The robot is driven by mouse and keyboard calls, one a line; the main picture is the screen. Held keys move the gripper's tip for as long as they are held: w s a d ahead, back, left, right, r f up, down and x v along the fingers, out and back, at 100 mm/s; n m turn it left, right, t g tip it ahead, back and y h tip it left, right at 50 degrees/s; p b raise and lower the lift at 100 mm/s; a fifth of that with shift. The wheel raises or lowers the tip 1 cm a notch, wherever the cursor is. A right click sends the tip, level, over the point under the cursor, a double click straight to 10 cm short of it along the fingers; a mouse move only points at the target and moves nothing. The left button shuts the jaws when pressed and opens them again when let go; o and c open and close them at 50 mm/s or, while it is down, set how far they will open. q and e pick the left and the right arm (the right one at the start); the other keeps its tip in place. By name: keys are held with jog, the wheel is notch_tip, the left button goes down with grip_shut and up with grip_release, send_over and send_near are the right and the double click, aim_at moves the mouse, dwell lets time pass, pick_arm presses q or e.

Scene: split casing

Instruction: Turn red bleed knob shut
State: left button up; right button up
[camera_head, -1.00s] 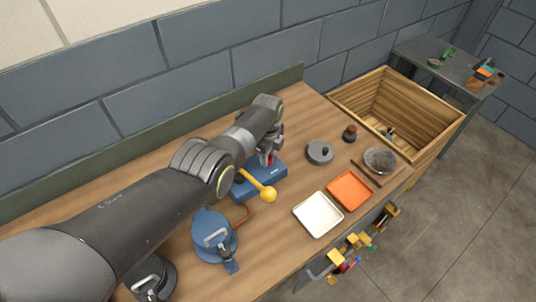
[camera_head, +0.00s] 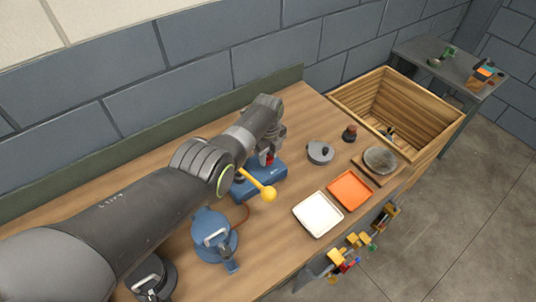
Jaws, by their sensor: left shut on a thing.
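The red bleed knob (camera_head: 269,158) shows as a small red patch on the blue pump base (camera_head: 270,177) at the middle of the bench. My left gripper (camera_head: 270,150) reaches down over it from the left and is shut on the knob; its fingertips are mostly hidden by the wrist. A yellow lever with a ball end (camera_head: 268,194) sticks out from the base toward the front right. My right gripper does not show.
A blue round casing (camera_head: 214,236) stands in front, joined by a thin hose. A white tray (camera_head: 318,214), an orange tray (camera_head: 350,190), a grey lidded disc (camera_head: 320,152) and a dark red-brown piece (camera_head: 349,133) lie to the right. A wooden crate (camera_head: 440,128) stands beyond the bench.

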aim_at(268, 157)
pick_arm(q)
jog(key=o, duration=1)
jog(key=shift+c, duration=0.2)
jog(key=shift+r, duration=0.1)
jog(key=shift+r+p, duration=0.45)
jog(key=shift+r, duration=0.1)
notch_tip(268, 157, up, 5)
jog(key=shift+r+p, duration=0.1)
jog(key=shift+p, duration=0.9)
notch_tip(268, 157, up, 11)
jog(key=b, duration=0.2)
